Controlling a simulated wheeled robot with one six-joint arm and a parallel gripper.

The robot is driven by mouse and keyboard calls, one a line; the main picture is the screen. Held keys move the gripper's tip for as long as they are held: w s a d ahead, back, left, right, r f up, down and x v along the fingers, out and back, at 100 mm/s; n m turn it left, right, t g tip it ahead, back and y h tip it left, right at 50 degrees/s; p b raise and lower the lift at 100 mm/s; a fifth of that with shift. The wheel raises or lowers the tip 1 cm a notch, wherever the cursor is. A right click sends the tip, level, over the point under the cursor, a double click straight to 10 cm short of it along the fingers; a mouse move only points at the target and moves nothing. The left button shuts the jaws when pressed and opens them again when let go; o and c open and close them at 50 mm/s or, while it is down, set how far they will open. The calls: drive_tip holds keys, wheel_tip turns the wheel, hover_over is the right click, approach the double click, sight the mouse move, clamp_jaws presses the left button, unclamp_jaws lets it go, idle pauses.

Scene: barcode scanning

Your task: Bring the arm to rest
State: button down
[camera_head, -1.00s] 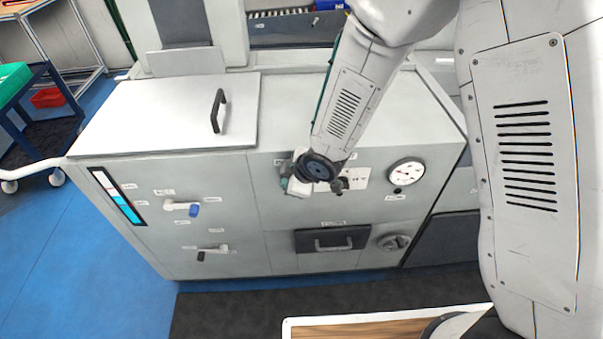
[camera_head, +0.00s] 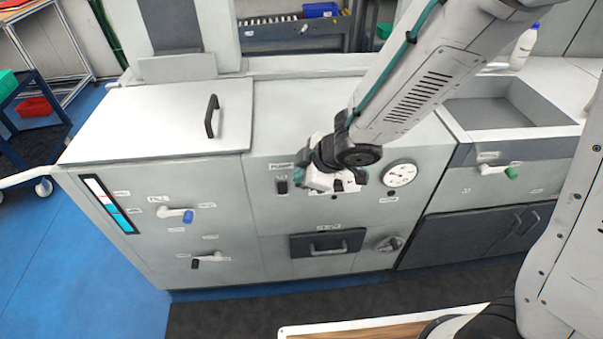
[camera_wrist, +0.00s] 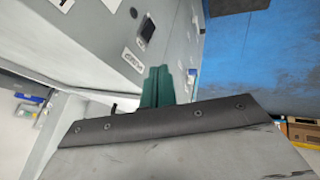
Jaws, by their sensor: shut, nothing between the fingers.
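My gripper (camera_head: 325,181) hangs at the end of my arm in front of the grey machine (camera_head: 335,118), near its labelled front panel. In the wrist view my green fingers (camera_wrist: 157,87) are together, with nothing between them. Beyond them, that view shows the pale panel turned on its side and the blue floor. In the head view the fingertips are small and partly hidden by the wrist. I cannot tell the exact gap between the gripper and the panel.
A round gauge (camera_head: 399,174) is just right of my gripper. A blue-handled valve (camera_head: 187,215) and a dark drawer (camera_head: 328,244) are on the front. A sink (camera_head: 505,109) and a green-handled valve (camera_head: 509,173) are at the right. The blue floor (camera_head: 75,255) at left is open.

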idle(0.4)
drive_tip(key=s+d+r+m+g+h, duration=0.1)
drive_tip(key=s+d+r+m+h, duration=0.15)
drive_tip(key=d, duration=0.35)
drive_tip(key=s+d+r+m+h, duration=0.1)
drive_tip(key=d+r+m+h, duration=0.15)
drive_tip(key=d, duration=0.35)
drive_tip(key=s+d+r+m+g+h, duration=0.1)
drive_tip(key=s+d+m+h, duration=0.1)
drive_tip(key=d+m+h, duration=0.3)
drive_tip(key=s+d+r+m+y, duration=0.2)
drive_tip(key=s+r+m, duration=0.1)
drive_tip(key=s+r, duration=0.3)
drive_tip(key=s+d+r+m+g+y, duration=0.1)
drive_tip(key=s+d+r+m+y, duration=0.1)
drive_tip(key=s+r, duration=0.5)
drive_tip(key=shift+s+d+r+m+g+y, duration=0.35)
drive_tip(key=shift+s+d+m, duration=0.45)
drive_tip(key=shift+s, duration=0.9)
drive_tip(key=shift+f, duration=0.1)
